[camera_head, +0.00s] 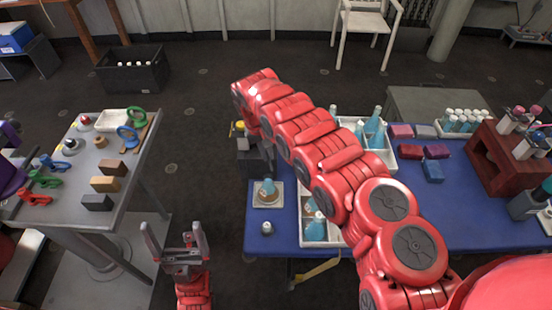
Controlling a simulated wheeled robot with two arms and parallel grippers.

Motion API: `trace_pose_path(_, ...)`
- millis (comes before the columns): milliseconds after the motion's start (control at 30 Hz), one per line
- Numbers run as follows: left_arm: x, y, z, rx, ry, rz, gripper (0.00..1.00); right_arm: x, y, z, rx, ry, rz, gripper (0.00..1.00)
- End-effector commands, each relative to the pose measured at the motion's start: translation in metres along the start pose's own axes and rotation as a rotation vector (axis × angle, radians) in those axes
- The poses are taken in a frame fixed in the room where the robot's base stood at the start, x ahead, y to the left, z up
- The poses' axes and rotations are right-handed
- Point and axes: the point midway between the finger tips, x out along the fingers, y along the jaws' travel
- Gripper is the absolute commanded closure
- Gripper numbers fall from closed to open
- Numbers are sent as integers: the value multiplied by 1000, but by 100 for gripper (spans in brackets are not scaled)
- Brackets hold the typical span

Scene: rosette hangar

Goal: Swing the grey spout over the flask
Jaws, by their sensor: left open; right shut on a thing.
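The flask (268,188) holds blue liquid and stands upright on a small pale square base (266,202) at the left end of the blue table. Just behind it is a dark grey fixture (257,165) at the table's edge, partly covered by my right arm. My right gripper (243,143) is shut at this fixture, behind and to the left of the flask. It seems to hold the grey spout, but the contact is mostly hidden and the spout's outline is hard to make out. My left gripper (173,230) is open and empty, low between the two tables.
My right arm spans the blue table (455,205). White trays of bottles (318,230) and coloured blocks (432,170) stand there, with a dark red rack (495,160) at right. A grey table (65,215) at left holds rings, clamps and blocks. A small grey cup (267,228) stands before the flask.

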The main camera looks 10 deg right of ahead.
Motion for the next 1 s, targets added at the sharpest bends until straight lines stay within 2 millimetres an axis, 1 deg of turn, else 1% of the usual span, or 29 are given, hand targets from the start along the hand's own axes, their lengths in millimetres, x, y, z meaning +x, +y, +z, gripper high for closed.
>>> trace_pose_path(33, -10, 0, 2, 0, 0, 0, 1, 3, -4, -2, 21, 1, -1, 100)
trace_pose_path(267, -21, 1, 4, 0, 0, 0, 1, 0, -9, -2, 100, -13, -1, 100)
trace_pose_path(800, -24, 1, 4, 0, 0, 0, 1, -4, -10, -2, 126, -16, -1, 100)
trace_pose_path(833, -24, 1, 4, 0, 0, 0, 1, -4, -10, -2, 126, -16, -1, 87)
trace_pose_path(900, -24, 1, 4, 0, 0, 0, 1, -4, -10, -2, 126, -17, -1, 75)
trace_pose_path(1000, -24, 1, 4, 0, 0, 0, 1, -3, -10, -2, 126, -18, -1, 59)
